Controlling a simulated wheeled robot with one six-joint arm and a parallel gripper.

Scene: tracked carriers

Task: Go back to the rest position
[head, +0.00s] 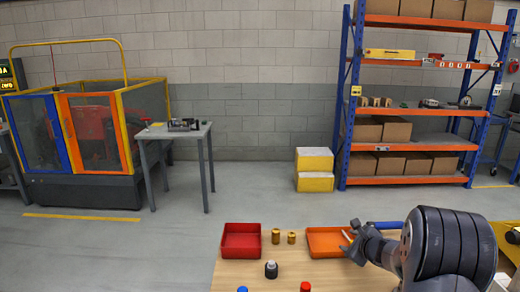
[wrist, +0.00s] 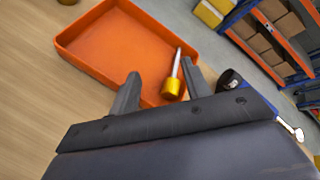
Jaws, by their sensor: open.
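My gripper (head: 350,238) is at the right side of the orange tray (head: 322,252) on the wooden table. In the wrist view, the two dark fingers of my gripper (wrist: 160,82) stand wide apart, with nothing gripped. A part with a yellow-gold head and a thin silver shaft (wrist: 172,86) shows between the fingers, at the near side of the orange tray (wrist: 100,12). It seems to rest in the tray, and I cannot tell how far it is from the fingers.
A red tray (head: 241,242) and two brass-coloured cylinders (head: 276,236) stand left of the orange tray. A black bottle-like piece (head: 271,269) is in front. A blue object (head: 384,225) lies behind my arm. A shelf rack (head: 415,140) stands beyond the table.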

